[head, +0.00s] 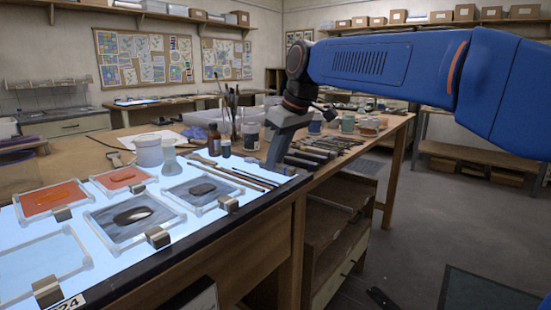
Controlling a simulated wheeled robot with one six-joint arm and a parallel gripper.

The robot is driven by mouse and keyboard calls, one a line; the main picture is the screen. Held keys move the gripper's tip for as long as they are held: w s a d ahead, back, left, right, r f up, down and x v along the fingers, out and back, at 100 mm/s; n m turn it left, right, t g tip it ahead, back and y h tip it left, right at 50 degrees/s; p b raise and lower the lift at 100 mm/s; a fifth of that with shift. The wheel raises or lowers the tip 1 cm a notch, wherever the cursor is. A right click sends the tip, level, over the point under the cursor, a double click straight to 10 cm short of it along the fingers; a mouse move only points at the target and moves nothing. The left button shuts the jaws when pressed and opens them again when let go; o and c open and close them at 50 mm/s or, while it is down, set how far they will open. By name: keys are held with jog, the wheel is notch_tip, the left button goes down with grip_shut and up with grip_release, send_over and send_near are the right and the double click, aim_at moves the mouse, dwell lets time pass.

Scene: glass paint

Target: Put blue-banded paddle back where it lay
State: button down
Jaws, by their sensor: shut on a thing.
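My gripper (273,160) reaches down at the far right end of the light table (160,258), next to a row of tools. It is shut on a thin tool, which I take to be the paddle. The gripper and its angle hide most of that tool, and I cannot make out a blue band. Several dark-handled tools (318,152) lie side by side just right of the gripper. Long thin brushes or tools (240,178) lie on the light table's right part, left of the gripper.
Framed glass panes, including an orange one (50,198) and a grey one (132,217), lie on the light table with metal weights (158,237). A white pot (148,152), dark bottles (214,139) and a dark jar (251,135) stand behind. Cups (348,123) stand farther right.

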jog(key=shift+f, duration=0.15)
jog(key=c, duration=1.6)
grip_release()
jog(key=v, duration=1.7)
jog(key=s+d+f+m+t+h, duration=0.1)
jog(key=s+d+f+m, duration=0.2)
jog(key=s+d+f, duration=0.4)
jog(key=s+d+f+m+h, duration=0.1)
jog(key=s+d+f+m, duration=0.25)
jog(key=d+f, duration=0.55)
jog(key=s+d+f+m, duration=0.1)
jog(key=s+d+f, duration=0.2)
jog(key=s+f, duration=0.2)
jog(key=s+d+f+m+h, duration=0.1)
jog(key=s+f, duration=0.4)
jog(key=f, duration=0.6)
jog(key=s+d+f+m+t, duration=0.1)
jog(key=s+d+f, duration=0.3)
jog(key=f, duration=0.4)
jog(key=shift+s+d+m+h, duration=0.3)
jog(key=shift+s+m, duration=0.15)
jog(key=shift+s, duration=0.4)
